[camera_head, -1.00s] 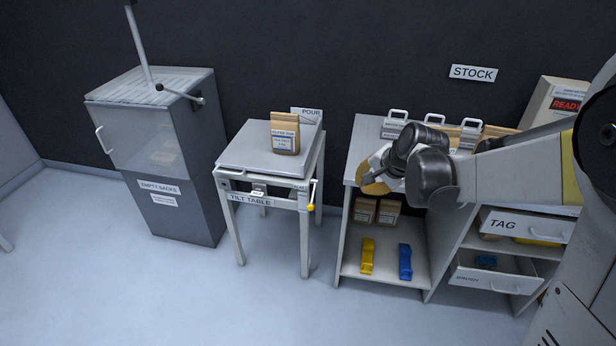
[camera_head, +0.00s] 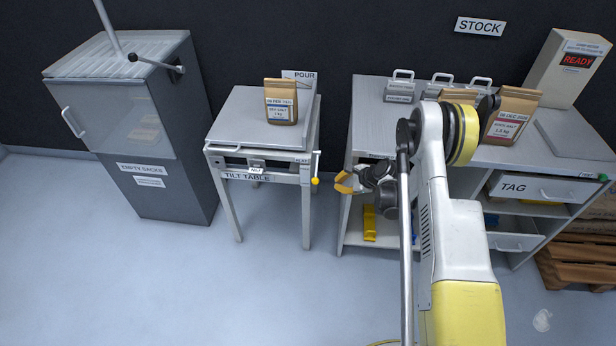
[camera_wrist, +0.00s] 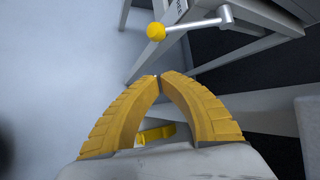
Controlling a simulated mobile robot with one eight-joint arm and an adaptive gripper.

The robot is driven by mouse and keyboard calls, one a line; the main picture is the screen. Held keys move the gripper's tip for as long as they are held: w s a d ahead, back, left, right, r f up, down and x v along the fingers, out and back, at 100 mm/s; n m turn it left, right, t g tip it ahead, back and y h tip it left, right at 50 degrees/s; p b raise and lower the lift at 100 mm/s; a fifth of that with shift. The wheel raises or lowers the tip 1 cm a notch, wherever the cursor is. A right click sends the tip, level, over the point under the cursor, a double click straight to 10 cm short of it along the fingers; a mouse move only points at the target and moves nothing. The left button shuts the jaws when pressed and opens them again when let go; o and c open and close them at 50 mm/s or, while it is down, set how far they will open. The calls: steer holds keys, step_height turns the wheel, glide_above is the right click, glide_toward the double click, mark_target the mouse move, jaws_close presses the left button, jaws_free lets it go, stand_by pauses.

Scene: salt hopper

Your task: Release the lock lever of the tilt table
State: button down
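The tilt table (camera_head: 262,140) stands mid-left in the head view. Its lock lever (camera_head: 317,165) hangs down at the right front corner and ends in a yellow knob (camera_head: 315,181). In the wrist view the lever's grey rod (camera_wrist: 192,25) runs leftward to the yellow knob (camera_wrist: 156,31). My gripper (camera_head: 340,183) is just right of the knob, apart from it. In the wrist view the yellow fingertips (camera_wrist: 160,77) meet with nothing between them, below the knob in the picture. A brown paper sack (camera_head: 281,101) stands upright on the tilt table.
The stock bench (camera_head: 362,115) is close on the right, with sacks and handled weights on top. A yellow item (camera_head: 369,224) lies on its lower shelf. A grey cabinet (camera_head: 165,180) stands left. The floor before the tilt table is clear.

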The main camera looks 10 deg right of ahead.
mark_target(317, 168)
steer(key=shift+w+f, duration=0.1)
steer(key=shift+f, duration=0.05)
steer(key=b+x, duration=0.4)
steer(key=x, duration=0.6)
steer(key=r, duration=0.1)
steer(key=s+a+r+b, duration=0.1)
steer(key=r, duration=0.1)
steer(key=shift+s+a+r, duration=0.15)
steer(key=shift+s+a, duration=0.15)
steer(key=shift+a, duration=0.05)
